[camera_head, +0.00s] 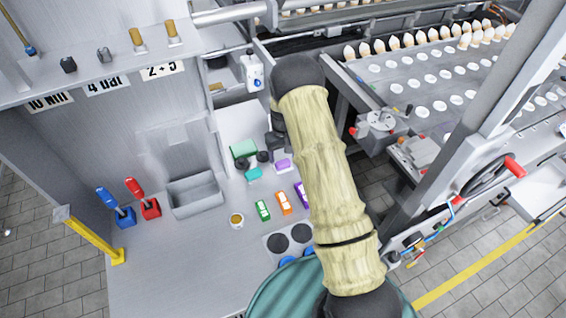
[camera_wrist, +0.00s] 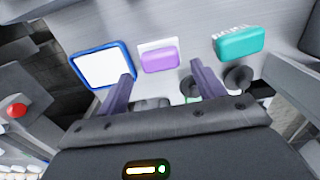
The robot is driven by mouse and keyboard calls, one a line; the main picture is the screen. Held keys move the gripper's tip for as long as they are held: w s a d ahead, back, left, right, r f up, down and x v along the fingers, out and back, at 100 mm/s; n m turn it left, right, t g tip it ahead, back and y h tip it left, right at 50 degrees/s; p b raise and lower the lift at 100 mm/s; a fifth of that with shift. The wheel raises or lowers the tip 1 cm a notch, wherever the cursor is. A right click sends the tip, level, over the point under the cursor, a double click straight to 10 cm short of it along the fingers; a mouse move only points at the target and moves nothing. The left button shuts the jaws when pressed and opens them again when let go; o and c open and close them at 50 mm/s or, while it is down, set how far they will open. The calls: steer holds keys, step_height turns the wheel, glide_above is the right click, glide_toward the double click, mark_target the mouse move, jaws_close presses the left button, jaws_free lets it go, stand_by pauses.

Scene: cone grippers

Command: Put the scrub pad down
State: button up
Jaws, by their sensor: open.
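Several coloured pads lie on the metal worktop, and I cannot tell for certain which is the scrub pad. In the wrist view the purple pad (camera_wrist: 160,60) sits on a white patch just beyond the gap between my fingertips. The teal pad (camera_wrist: 238,43) is to its right. My gripper (camera_wrist: 162,74) is open with nothing between its fingers. In the head view my arm partly hides it.
A blue-rimmed white item (camera_wrist: 103,66) lies beside my left finger. Dark round knobs (camera_head: 240,163) stand near the green block. A grey bin (camera_head: 194,194), a small cup (camera_head: 237,221) and green and orange items are on the worktop. The worktop's front left is clear.

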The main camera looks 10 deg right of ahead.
mark_target(284, 163)
step_height(284, 163, up, 6)
steer(key=shift+f+b, duration=0.1)
steer(key=shift+b, duration=0.55)
steer(key=s+r+m+t, duration=0.1)
steer(key=s+r, duration=0.6)
steer(key=s, duration=0.6)
steer(key=s+r+m+t, duration=0.1)
steer(key=s+r, duration=0.6)
steer(key=s, duration=0.7)
steer(key=shift+r+t, duration=0.3)
steer(key=shift+r, duration=0.1)
steer(key=shift+c, duration=0.3)
